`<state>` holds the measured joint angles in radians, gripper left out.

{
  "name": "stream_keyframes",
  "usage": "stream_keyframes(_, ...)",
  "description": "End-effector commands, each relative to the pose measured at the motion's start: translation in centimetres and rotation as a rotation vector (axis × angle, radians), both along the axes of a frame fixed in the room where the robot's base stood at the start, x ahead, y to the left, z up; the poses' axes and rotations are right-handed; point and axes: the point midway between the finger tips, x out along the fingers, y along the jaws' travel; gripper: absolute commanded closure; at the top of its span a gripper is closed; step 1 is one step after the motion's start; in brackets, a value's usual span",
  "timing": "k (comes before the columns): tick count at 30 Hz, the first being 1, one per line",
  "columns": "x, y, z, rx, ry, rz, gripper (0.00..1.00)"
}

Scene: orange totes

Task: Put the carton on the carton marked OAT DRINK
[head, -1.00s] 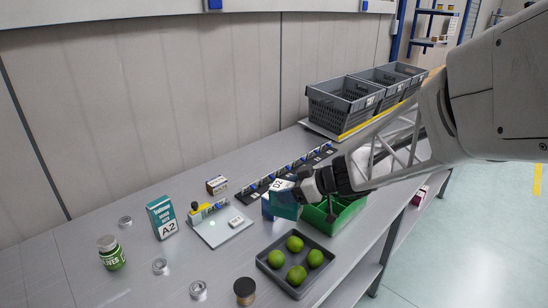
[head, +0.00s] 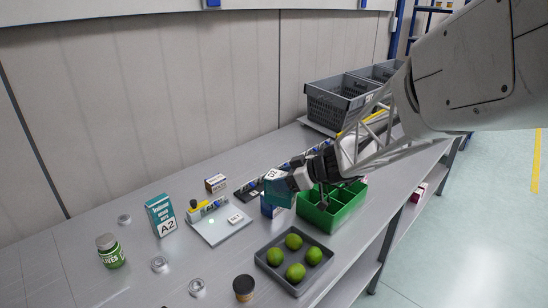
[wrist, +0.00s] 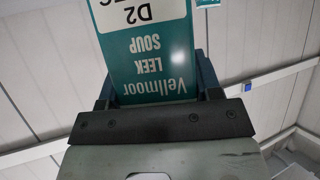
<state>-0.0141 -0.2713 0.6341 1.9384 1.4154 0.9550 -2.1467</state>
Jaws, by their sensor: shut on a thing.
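My gripper (head: 290,182) is shut on a teal and white carton (head: 277,192). In the wrist view this carton (wrist: 155,65) reads Vellmoor LEEK SOUP and D2, upside down in the picture, between my two fingers. A blue carton (head: 267,209) shows just below and left of the held one, mostly hidden by it. Its label cannot be read, and I cannot tell whether the two touch. Another teal carton (head: 160,215), marked A2, stands upright at the left of the bench. The words OAT DRINK are not legible anywhere.
A green divided bin (head: 325,222) is just right of the held carton. A dark tray (head: 262,258) with several limes is in front. A white board (head: 220,232) with a yellow item lies left. A jar (head: 110,252) and several tins stand left and front. Grey crates (head: 340,108) are behind.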

Motion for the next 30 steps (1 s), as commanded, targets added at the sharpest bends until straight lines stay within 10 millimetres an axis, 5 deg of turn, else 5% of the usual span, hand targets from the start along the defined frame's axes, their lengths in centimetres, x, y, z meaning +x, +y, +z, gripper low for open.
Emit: stream_keyframes(30, 10.5, 2.4, -1.0, 0.0, 0.001, 0.0, 0.72)
